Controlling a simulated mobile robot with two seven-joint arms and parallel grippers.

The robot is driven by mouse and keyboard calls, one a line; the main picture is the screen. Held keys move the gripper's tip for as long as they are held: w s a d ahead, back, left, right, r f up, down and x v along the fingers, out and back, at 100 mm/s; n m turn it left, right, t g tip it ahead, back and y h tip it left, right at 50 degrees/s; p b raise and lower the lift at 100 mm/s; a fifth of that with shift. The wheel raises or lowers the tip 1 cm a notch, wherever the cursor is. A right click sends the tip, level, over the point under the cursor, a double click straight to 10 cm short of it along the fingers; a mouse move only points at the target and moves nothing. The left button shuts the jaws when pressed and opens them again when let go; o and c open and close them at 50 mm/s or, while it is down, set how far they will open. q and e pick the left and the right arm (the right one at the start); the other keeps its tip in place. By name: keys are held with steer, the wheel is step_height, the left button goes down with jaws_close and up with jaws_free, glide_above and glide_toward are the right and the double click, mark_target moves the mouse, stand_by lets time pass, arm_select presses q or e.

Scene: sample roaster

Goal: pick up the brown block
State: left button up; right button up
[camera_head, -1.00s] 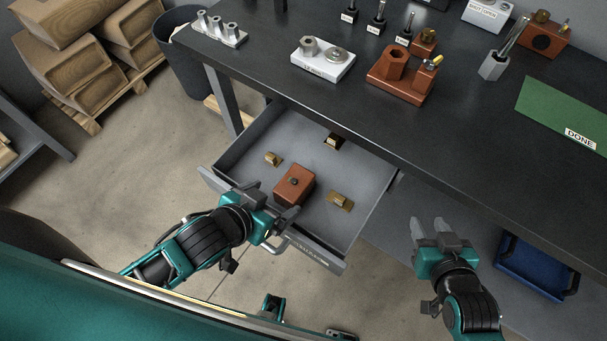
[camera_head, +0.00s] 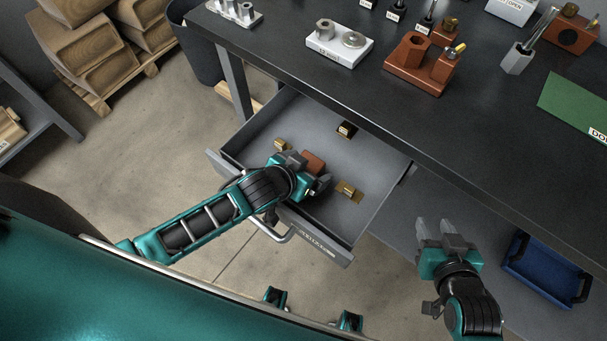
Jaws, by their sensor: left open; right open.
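The brown block (camera_head: 314,161) lies in the open grey drawer (camera_head: 366,213), between small brass pieces. My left gripper (camera_head: 307,170) reaches into the drawer over the block, with its fingers apart around or just above it. The gripper hides most of the block, and I cannot tell whether the fingers touch it. My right gripper (camera_head: 442,232) is open and empty, in front of the bench at the right, away from the drawer.
Brass pieces (camera_head: 349,191), (camera_head: 282,145) and a darker one (camera_head: 346,129) sit in the drawer around the block. The dark bench top (camera_head: 300,80) overhangs the drawer's back. A blue tray (camera_head: 545,268) is low at the right.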

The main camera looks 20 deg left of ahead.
arm_select(q)
steer(key=shift+c, duration=0.2)
steer(key=c, duration=1.2)
steer(key=shift+c, duration=0.5)
steer(key=shift+r, duration=0.1)
